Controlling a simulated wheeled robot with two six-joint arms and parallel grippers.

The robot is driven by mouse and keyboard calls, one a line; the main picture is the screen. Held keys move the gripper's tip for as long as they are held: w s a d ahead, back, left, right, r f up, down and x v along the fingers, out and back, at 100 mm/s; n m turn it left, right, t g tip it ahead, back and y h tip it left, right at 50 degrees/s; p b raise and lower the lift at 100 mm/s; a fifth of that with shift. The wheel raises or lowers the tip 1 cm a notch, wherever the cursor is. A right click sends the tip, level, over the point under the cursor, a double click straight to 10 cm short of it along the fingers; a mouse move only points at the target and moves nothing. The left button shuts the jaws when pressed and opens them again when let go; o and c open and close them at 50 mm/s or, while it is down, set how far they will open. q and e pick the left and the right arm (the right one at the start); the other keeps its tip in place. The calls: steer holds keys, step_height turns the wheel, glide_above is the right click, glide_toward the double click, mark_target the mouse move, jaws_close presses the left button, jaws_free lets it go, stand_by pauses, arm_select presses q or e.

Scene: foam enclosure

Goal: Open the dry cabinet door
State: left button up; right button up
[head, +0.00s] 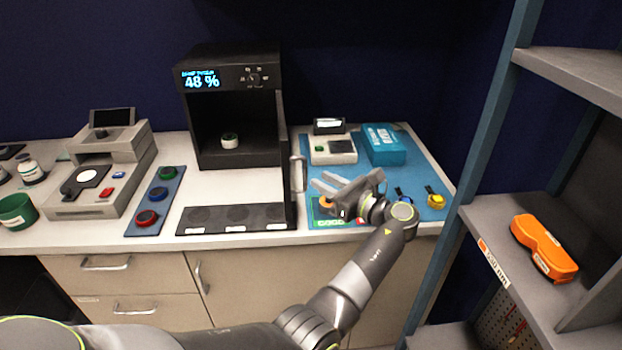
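The dry cabinet (230,52) is a black box at the back middle of the counter, with a lit display reading 48 %. Its door (287,150) stands swung out toward me on the right side, seen nearly edge-on. A pale vertical handle (299,173) is on the door's right face. Inside, a small white jar with a green band (230,141) stands on the floor. My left gripper (318,186) is to the right of the handle, fingers pointing left toward the door. The fingers look apart and empty, with no visible contact. My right gripper is not in view.
A black labelled strip (235,219) lies before the cabinet. A blue mat (420,172) under my gripper holds a small instrument (333,150), a blue box (383,146) and a yellow item (435,197). A shelf rack (480,215) with an orange case (543,247) bounds the right.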

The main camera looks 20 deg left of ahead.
arm_select(q)
steer(key=b+v, duration=0.1)
steer(key=v, duration=0.4)
steer(key=shift+s+d, duration=0.1)
steer(key=shift+d, duration=0.05)
